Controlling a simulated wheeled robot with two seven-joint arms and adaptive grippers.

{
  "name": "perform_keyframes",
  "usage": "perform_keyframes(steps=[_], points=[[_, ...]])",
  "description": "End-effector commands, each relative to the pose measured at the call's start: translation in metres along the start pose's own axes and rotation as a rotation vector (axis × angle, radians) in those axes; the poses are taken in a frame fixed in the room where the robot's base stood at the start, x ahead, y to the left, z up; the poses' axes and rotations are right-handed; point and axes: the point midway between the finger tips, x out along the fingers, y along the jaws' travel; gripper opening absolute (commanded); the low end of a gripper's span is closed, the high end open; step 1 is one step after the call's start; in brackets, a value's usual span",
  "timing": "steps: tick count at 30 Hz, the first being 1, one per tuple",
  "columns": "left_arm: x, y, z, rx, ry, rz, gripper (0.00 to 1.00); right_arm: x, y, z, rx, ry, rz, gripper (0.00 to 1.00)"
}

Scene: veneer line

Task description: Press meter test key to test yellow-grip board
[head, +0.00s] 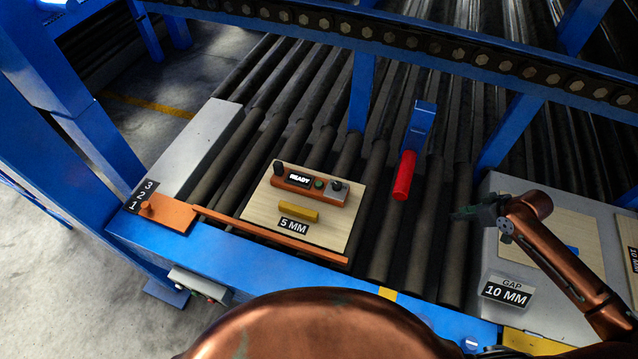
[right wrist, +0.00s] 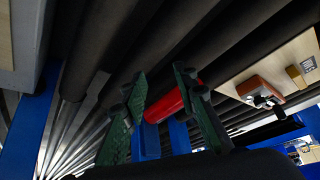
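The pale yellow-grip board (head: 337,232) lies on the rollers in the head view, with a yellow grip (head: 298,211) and a "5 MM" label. An orange-brown meter (head: 290,178) sits on its far part. Its display reads READY, with a green key (head: 319,183) beside it and dark knobs at both ends. The board (right wrist: 240,76) and meter (right wrist: 262,90) also show at the right of the right wrist view. My right gripper (head: 465,212) is right of the board, well apart from it. Its green fingers (right wrist: 160,85) are spread with nothing between them. My left gripper is out of view.
A red-handled blue lever (head: 404,175) stands between the board and my right gripper. A grey block labelled "GAP 10 MM" (head: 506,292) carries another board at right. An orange bar (head: 270,235) runs along the board's near side. A blue rail crosses behind.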

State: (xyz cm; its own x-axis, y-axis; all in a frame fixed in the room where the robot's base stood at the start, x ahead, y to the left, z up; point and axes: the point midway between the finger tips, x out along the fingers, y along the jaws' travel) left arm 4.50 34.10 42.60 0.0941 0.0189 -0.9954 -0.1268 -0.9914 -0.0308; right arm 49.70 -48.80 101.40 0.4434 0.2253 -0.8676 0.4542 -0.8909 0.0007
Motion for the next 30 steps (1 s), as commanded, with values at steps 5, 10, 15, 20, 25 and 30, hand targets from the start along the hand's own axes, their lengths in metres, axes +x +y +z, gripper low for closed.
perform_keyframes(steps=[5, 10, 15, 20, 25, 30], points=[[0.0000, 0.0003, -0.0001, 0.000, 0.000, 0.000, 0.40, 0.0000, 0.0000, 0.0000, 0.000, 0.000, 0.000, 0.13], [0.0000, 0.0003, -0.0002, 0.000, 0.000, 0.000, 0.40, 0.0000, 0.0000, 0.0000, 0.000, 0.000, 0.000, 0.01], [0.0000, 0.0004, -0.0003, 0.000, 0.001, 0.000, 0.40, 0.0000, 0.0000, 0.0000, 0.000, 0.000, 0.000, 0.00], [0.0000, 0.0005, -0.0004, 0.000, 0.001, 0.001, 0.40, 0.0000, 0.0000, 0.0000, 0.000, 0.000, 0.000, 0.00], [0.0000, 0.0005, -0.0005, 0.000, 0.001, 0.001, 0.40, 0.0000, 0.0000, 0.0000, 0.000, 0.000, 0.000, 0.00], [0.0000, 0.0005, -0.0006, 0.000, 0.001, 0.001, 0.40, 0.0000, 0.0000, 0.0000, 0.000, 0.000, 0.000, 0.00]])
